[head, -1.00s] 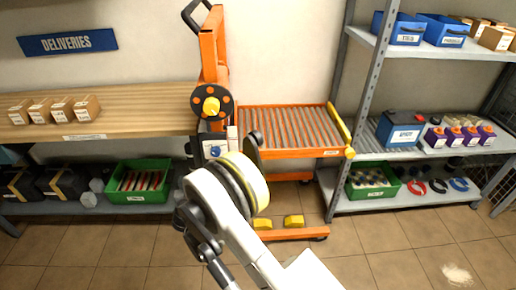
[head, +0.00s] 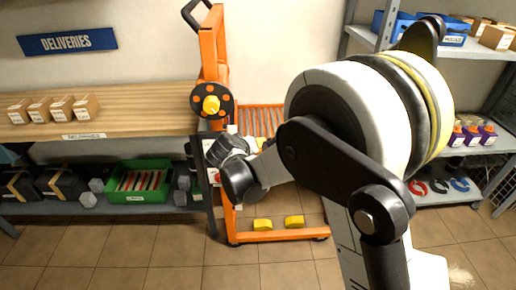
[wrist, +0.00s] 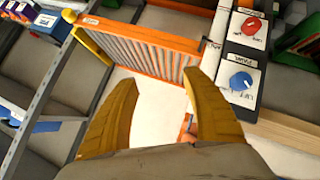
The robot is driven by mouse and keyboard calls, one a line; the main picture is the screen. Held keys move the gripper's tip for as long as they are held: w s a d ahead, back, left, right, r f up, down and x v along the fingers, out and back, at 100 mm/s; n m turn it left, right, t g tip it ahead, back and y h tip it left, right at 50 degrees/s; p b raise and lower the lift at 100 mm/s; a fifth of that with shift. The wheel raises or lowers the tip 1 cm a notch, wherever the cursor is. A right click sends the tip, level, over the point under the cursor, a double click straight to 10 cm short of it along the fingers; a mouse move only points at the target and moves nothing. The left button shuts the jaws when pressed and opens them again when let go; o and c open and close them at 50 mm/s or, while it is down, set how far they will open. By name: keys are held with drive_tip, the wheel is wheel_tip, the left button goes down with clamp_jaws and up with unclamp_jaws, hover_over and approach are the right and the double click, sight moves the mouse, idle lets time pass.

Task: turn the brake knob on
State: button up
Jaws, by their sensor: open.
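The orange lift cart (head: 208,55) carries a white and black control panel. In the wrist view the panel shows a red knob (wrist: 251,27) at the upper right and a blue knob (wrist: 240,81) below it. Their small labels are too blurred and turned to read surely, so I cannot tell which is the brake knob. My gripper (wrist: 158,82) is open and empty, its two yellow fingers apart. Both knobs lie to the right of the right finger, with no contact seen. In the head view my wrist covers much of the panel.
The orange roller platform (wrist: 150,45) lies beyond my fingers. A wooden bench (head: 140,110) with boxes stands left of the cart, a green crate (head: 125,197) below it. Grey metal shelving (head: 360,40) stands right. Floor is clear in front.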

drive_tip(key=shift+s+d+r, duration=0.45)
drive_tip(key=shift+d+r, duration=0.25)
drive_tip(key=shift+d, duration=0.1)
drive_tip(key=s+d+r+m+g+y, duration=0.1)
drive_tip(key=s+d+r+m+g, duration=0.1)
drive_tip(key=s+d+r, duration=0.75)
drive_tip(key=s+d+y, duration=0.1)
drive_tip(key=s+d, duration=0.3)
drive_tip(key=s, duration=0.7)
drive_tip(key=s+d+f+m+y, duration=0.1)
drive_tip(key=s+d, duration=0.2)
drive_tip(key=s, duration=0.8)
drive_tip(key=shift+s+d+f+m+g, duration=0.2)
drive_tip(key=shift+s+d+m+g, duration=0.1)
drive_tip(key=shift+d+g, duration=0.1)
drive_tip(key=shift+w, duration=0.1)
